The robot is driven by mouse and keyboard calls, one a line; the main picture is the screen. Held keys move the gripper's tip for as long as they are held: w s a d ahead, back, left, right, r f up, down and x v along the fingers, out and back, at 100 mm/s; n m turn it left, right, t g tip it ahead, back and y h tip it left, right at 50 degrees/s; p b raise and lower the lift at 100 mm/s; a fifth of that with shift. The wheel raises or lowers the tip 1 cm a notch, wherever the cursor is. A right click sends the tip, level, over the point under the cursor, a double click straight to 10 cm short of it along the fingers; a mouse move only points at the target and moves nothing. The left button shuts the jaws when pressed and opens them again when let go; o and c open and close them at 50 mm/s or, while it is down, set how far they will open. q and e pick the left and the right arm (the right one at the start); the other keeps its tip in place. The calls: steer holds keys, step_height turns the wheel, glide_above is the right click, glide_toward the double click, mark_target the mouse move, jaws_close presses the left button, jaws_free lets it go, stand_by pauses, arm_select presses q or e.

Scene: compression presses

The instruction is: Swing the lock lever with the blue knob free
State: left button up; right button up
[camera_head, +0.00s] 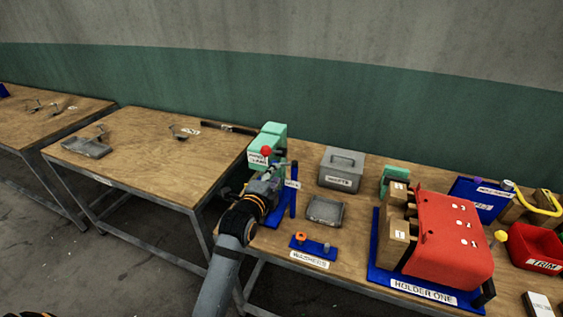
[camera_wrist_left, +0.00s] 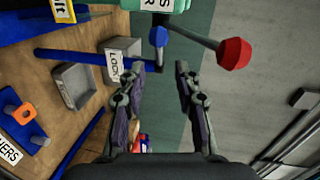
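The mint-green press (camera_head: 272,133) stands at the left end of the right-hand table. Its red knob (camera_head: 265,151) is on its front; the red knob also shows at upper right in the left wrist view (camera_wrist_left: 233,53). The lock lever's blue knob (camera_wrist_left: 158,37) is in the left wrist view, just beyond the gap between my fingertips. A white LOCK label (camera_wrist_left: 115,67) is left of the fingers. My left gripper (camera_wrist_left: 160,68) is open and empty, the blue knob apart from both fingers. In the head view my left gripper (camera_head: 277,172) hides much of the press's front. My right gripper is out of view.
A blue post (camera_head: 293,200) stands close right of my left gripper. A grey tray (camera_head: 325,210), a grey box (camera_head: 341,168) and a blue washer holder (camera_head: 316,246) are to the right. A red-covered fixture (camera_head: 452,240) stands farther right. The left table (camera_head: 150,160) is mostly clear.

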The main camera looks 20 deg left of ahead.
mark_target(283, 164)
arm_select(q)
steer(key=w, duration=0.2)
steer(key=w+f+p, duration=0.1)
steer(key=w, duration=0.5)
steer(key=shift+a+f+p, duration=0.1)
steer(key=shift+f+p, duration=0.2)
steer(key=shift+p, duration=0.05)
steer(key=shift+c, duration=0.2)
steer(key=shift+c, duration=1.1)
jaws_close()
